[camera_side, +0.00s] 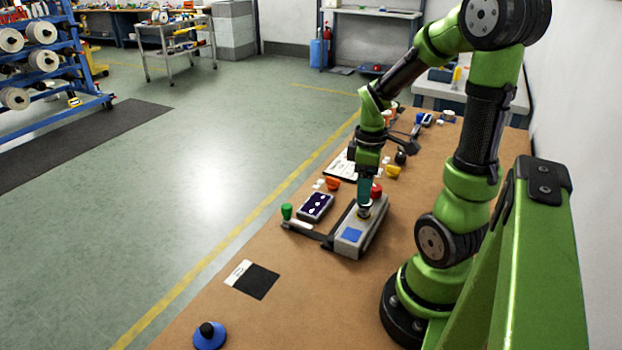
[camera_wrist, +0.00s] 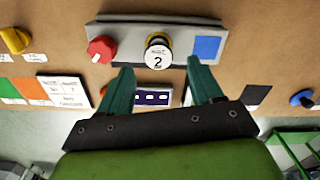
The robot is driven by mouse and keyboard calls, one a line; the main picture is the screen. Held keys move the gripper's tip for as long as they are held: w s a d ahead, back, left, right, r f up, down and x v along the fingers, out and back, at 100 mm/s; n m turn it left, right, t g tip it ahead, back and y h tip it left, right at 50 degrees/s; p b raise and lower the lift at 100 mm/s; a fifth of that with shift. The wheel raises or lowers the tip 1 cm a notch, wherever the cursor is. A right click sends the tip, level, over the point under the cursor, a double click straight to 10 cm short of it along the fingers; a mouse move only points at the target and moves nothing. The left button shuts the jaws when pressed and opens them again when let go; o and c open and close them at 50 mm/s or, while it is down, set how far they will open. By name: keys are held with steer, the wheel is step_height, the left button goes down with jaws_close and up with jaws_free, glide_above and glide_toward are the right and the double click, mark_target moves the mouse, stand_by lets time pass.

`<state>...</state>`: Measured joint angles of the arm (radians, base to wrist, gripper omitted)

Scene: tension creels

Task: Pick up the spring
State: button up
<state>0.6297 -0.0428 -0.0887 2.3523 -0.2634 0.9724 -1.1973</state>
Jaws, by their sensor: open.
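My gripper (camera_side: 364,208) points down over a long grey device (camera_side: 350,246) on the brown bench. In the wrist view its two teal fingers (camera_wrist: 159,68) are spread apart, with nothing seen held between them. A round post with a yellow ring and a white disc marked "2" (camera_wrist: 158,60) stands on the device, between and just beyond the fingertips. I cannot make out coils, so I cannot tell whether this part is the spring. The device also has a red knob (camera_wrist: 102,48) and a blue square (camera_wrist: 207,47). In the side view the gripper hides most of the post.
A lever with a green knob (camera_side: 287,211) sticks out left of the device, beside a dark display (camera_side: 316,207). Orange (camera_side: 333,184) and yellow (camera_side: 393,171) pieces lie behind. A black pad (camera_side: 258,281) and a blue knob (camera_side: 210,336) are in front, with bare bench around them.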

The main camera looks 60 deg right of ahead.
mark_target(364, 208)
step_height(364, 208, down, 6)
steer(key=shift+r, duration=0.1)
stand_by(0.4)
